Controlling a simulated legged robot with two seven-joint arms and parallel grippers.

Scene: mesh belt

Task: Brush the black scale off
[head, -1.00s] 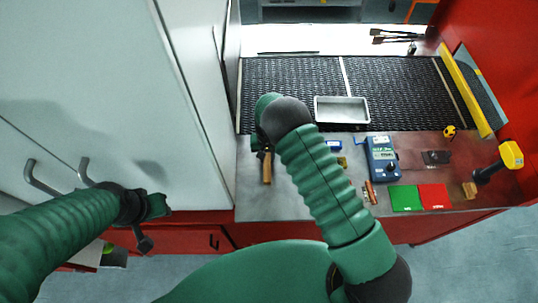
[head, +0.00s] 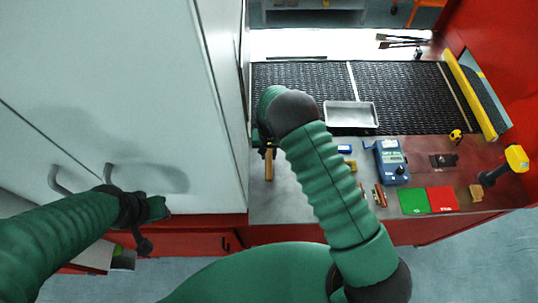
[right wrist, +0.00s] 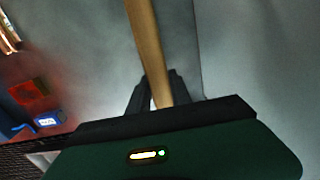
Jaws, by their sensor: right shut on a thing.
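My right gripper (head: 268,146) is shut on a wooden handle (head: 269,166) at the left front of the bench. In the right wrist view the pale handle (right wrist: 146,42) runs up from between the dark fingers (right wrist: 163,98). The handle's working end is not visible, so I cannot tell what tool it is. The dark mesh belt (head: 405,98) lies across the bench behind the gripper. I cannot make out separate scale on it. My left gripper (head: 152,212) is by the pale cabinet at the left, below its handles; its jaw state is unclear.
A metal tray (head: 351,115) sits on the belt's front part. Dark brushes (head: 400,40) lie at the back. The cabinet (head: 120,90) walls off the left.

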